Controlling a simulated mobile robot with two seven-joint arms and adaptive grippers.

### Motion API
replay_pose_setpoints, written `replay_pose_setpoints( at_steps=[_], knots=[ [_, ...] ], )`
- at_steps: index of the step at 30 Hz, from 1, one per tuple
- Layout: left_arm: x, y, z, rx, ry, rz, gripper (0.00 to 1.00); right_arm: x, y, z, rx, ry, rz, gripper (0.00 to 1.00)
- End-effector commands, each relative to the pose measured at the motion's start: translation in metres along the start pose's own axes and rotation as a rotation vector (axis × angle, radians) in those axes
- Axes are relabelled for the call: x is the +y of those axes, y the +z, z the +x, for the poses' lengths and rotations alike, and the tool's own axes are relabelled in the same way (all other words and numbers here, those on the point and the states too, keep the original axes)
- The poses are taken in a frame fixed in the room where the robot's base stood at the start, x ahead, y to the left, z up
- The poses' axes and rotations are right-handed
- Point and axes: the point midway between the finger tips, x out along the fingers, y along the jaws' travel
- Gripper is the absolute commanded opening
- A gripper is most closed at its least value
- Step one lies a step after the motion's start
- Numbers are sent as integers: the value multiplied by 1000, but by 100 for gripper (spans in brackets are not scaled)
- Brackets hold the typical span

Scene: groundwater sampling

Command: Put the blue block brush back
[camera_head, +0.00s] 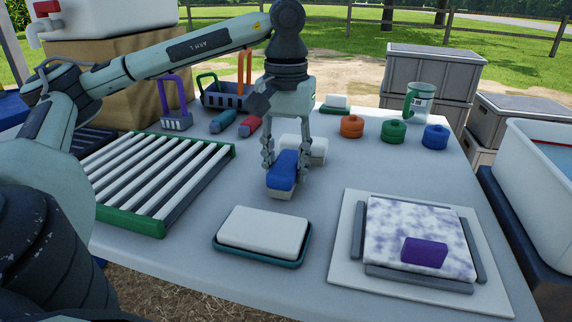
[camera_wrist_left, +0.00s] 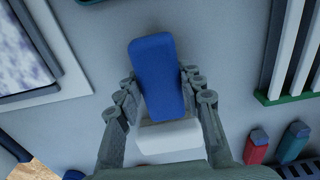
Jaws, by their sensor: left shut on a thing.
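The blue block brush (camera_head: 285,166) has a blue body and a pale underside. My left gripper (camera_head: 286,161) points down and is shut on it above the middle of the table. The brush (camera_wrist_left: 154,65) also shows between the fingers of my left gripper (camera_wrist_left: 160,88) in the left wrist view. I cannot tell whether its underside touches the table. A white block (camera_head: 318,148) lies just behind it, partly hidden by the gripper, and shows in the wrist view (camera_wrist_left: 168,136). My right gripper is not in view.
A white pad in a teal tray (camera_head: 262,259) lies in front. A slatted rack (camera_head: 150,224) is left; a board (camera_head: 345,255) with a marbled slab and purple block (camera_head: 425,252) is right. Orange (camera_head: 352,126), green (camera_head: 394,131) and blue (camera_head: 435,137) round pieces stand behind.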

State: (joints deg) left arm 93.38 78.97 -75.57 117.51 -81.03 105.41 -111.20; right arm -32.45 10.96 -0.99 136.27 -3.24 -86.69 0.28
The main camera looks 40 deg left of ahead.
Motion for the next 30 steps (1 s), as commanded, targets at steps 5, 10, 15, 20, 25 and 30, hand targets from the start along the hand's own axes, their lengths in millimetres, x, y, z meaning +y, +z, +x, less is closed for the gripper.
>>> replay_pose_setpoints(
  at_steps=[5,10,15,20,25,30],
  knots=[
    [0,0,1,1,1,0,11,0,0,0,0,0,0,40],
    [0,0,3,0,1,1,11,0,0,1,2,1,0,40],
    [0,0,3,0,1,1,45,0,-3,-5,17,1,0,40],
    [0,0,3,0,1,1,58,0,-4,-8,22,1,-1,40],
    [0,0,3,0,1,1,58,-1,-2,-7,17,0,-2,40],
    [0,0,-2,1,1,1,58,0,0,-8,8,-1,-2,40]
  ],
)
